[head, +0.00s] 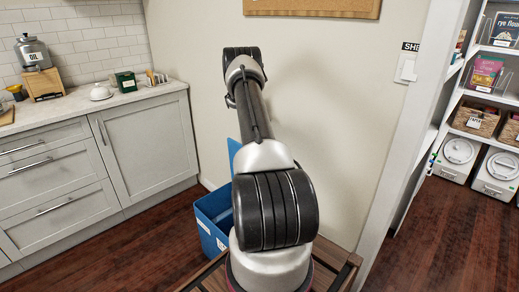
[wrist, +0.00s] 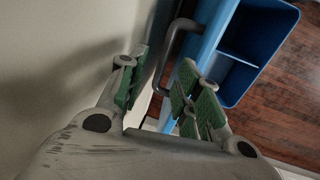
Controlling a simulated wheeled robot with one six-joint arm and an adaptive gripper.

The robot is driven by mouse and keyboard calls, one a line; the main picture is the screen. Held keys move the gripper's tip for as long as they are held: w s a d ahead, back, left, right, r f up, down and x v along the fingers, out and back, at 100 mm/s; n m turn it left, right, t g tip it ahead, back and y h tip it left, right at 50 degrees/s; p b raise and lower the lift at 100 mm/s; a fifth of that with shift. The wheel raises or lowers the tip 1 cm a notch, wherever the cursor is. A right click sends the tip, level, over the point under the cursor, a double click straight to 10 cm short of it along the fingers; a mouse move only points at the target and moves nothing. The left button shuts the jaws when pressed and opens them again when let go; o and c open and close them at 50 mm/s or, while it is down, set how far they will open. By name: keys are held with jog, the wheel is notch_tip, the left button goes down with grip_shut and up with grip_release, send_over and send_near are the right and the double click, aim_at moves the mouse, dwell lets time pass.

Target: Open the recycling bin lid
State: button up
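The blue recycling bin (head: 212,215) stands on the floor between the cabinets and my arm, partly hidden by the arm. Its lid (head: 234,155) stands up near the wall, mostly hidden behind my arm. In the wrist view the bin (wrist: 262,45) is open at the top, showing an inside split by a divider. The lid (wrist: 205,42) appears as a lighter blue panel beside it, with a grey bar handle (wrist: 178,32). My gripper (wrist: 165,58) is open, its green-padded fingers apart on either side of the handle's lower run. I cannot tell whether they touch it.
The wall (wrist: 60,60) is close on the gripper's left. Grey cabinets (head: 150,150) with a counter stand at the left. A white door frame (head: 405,130) and pantry shelves (head: 475,100) are at the right. The wooden floor (head: 150,245) before the cabinets is clear.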

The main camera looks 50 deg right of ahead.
jog(key=r, duration=0.2)
jog(key=a+r, duration=0.1)
jog(key=r, duration=0.1)
jog(key=shift+r, duration=0.4)
jog(key=s+a+f, duration=0.1)
jog(key=s+a+f+m, duration=0.1)
jog(key=s, duration=0.1)
jog(key=s+a+f+m+g+y, duration=0.1)
jog(key=a, duration=0.1)
jog(key=shift+s+f, duration=0.3)
jog(key=s+a+r+m+y, duration=0.1)
jog(key=s+a+r, duration=0.5)
jog(key=a+r, duration=0.45)
jog(key=s+a+r, duration=0.6)
jog(key=a+r, duration=0.3)
jog(key=a, duration=0.3)
jog(key=s+a+r+n+t, duration=0.1)
jog(key=s+a+r+t, duration=0.1)
jog(key=s+a+r, duration=0.5)
jog(key=s+a+r+n+t, duration=0.2)
jog(key=s+a+r, duration=0.5)
jog(key=a, duration=0.6)
jog(key=shift+s+n+t, duration=0.3)
jog(key=shift+s+t, duration=0.5)
jog(key=shift+s, duration=0.35)
